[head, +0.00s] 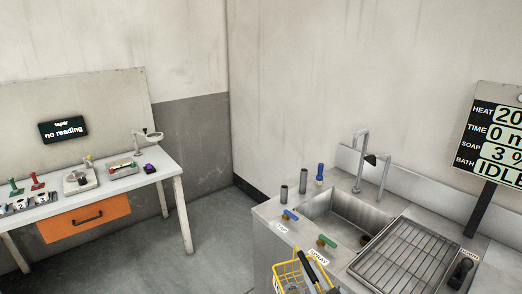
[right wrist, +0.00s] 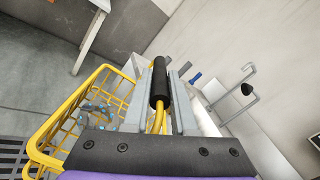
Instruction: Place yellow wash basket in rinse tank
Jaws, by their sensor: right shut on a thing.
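The yellow wash basket (head: 287,267) hangs at the bottom edge of the head view, partly cut off, in front of the counter. It is a wire basket, and in the right wrist view (right wrist: 68,108) small blue-grey pieces show inside. My right gripper (head: 309,266) is shut on the basket's black handle grip (right wrist: 159,83). The rinse tank appears to be the open steel sink (head: 345,212) beyond the basket, up and to the right. The basket is outside it. My left gripper is not in view.
A tall faucet (head: 361,155) stands behind the sink. A blue lever (head: 290,214) and a green lever (head: 327,241) line its near edge. A wire rack (head: 405,258) and a status sign (head: 495,135) are at right. A workbench (head: 95,195) stands left, with open floor between.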

